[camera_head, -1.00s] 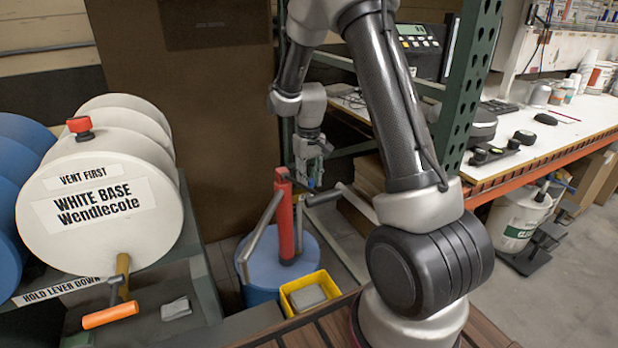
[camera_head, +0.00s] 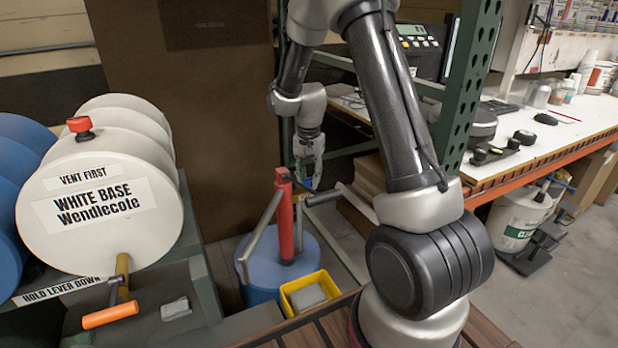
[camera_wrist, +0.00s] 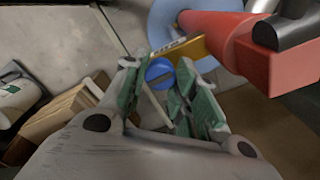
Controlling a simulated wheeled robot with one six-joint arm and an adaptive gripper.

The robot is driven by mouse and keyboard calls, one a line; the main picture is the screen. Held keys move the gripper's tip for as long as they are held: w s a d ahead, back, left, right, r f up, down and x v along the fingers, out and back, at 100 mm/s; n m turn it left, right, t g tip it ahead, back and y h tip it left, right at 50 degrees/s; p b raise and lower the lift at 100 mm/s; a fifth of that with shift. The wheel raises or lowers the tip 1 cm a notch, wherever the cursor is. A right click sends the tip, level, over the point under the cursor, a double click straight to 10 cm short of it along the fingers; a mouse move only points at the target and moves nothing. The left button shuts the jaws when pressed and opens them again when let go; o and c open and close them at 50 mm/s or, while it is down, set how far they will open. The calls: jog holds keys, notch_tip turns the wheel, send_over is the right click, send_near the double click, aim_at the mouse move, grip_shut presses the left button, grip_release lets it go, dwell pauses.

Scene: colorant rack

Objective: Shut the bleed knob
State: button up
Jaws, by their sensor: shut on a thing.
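The bleed knob (camera_wrist: 158,73) is a small round blue knob with a slot across its face. In the wrist view it sits beside a yellow-brass fitting (camera_wrist: 186,48) on the red pump (camera_wrist: 215,24). My gripper (camera_wrist: 163,82) has its green-padded fingers on either side of the knob and is shut on it. In the head view my gripper (camera_head: 308,180) is just right of the upright red pump (camera_head: 285,215), near its top.
The pump stands on a blue drum (camera_head: 282,272) with a dark-gripped handle (camera_head: 322,198) close to my gripper. A yellow tray (camera_head: 322,278) sits in front. White drums (camera_head: 110,215) lie at left; a green rack post (camera_head: 468,85) stands at right.

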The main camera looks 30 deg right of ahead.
aim_at(309, 179)
jog(key=shift+m, duration=0.3)
dwell(0.4)
jog(key=o, duration=1.1)
jog(key=shift+c, duration=0.2)
notch_tip(309, 179, up, 12)
